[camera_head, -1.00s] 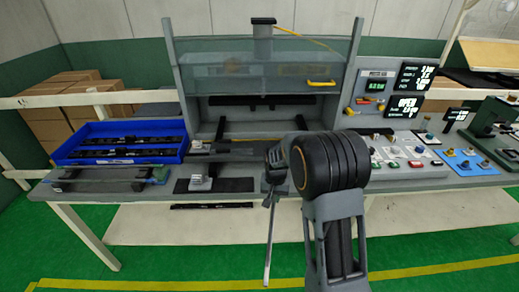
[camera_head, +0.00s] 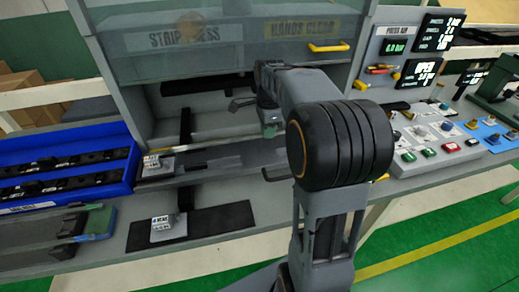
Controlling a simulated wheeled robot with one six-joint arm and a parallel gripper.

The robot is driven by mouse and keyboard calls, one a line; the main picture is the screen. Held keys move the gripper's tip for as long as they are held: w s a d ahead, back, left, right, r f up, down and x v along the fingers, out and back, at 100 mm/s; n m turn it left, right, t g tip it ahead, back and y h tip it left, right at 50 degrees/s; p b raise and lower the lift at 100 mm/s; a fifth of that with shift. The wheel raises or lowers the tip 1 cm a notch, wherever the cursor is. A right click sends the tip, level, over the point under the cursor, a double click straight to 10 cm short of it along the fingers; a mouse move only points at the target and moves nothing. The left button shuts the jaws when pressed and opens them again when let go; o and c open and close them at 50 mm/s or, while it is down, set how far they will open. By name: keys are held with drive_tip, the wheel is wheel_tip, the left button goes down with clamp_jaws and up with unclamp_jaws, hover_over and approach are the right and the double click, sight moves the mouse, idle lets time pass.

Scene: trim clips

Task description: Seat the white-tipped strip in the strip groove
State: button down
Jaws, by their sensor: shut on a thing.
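My gripper (camera_head: 266,118) is in front of the open press, above the back of the bench. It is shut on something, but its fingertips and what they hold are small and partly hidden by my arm. I cannot make out a white tip on it. A long grey fixture (camera_head: 222,160) runs left to right along the bench below my gripper, with a labelled block (camera_head: 157,166) at its left end. Which part of it is the strip groove I cannot tell.
A blue tray (camera_head: 62,193) with several black strips stands at the left. A dark plate (camera_head: 225,218) with a labelled block (camera_head: 168,229) lies in front. The press's clear guard (camera_head: 220,38) is above. A button panel (camera_head: 430,145) stands at the right.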

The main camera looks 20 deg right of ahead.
sight(267, 156)
drive_tip(key=shift+f, duration=4.3)
drive_tip(key=shift+f, duration=0.2)
drive_tip(key=c, duration=1.1)
unclamp_jaws()
drive_tip(key=shift+c, duration=0.2)
wheel_tip(267, 156, up, 11)
drive_tip(key=s+a+f+n+t, duration=0.1)
drive_tip(key=s+a+f+n, duration=0.1)
drive_tip(key=s+a+n, duration=0.3)
drive_tip(key=s+a+f+n+t, duration=0.2)
drive_tip(key=s+a+n, duration=0.4)
drive_tip(key=s+n, duration=0.5)
drive_tip(key=n, duration=0.4)
drive_tip(key=shift+f+t, duration=0.3)
drive_tip(key=shift+f, duration=0.1)
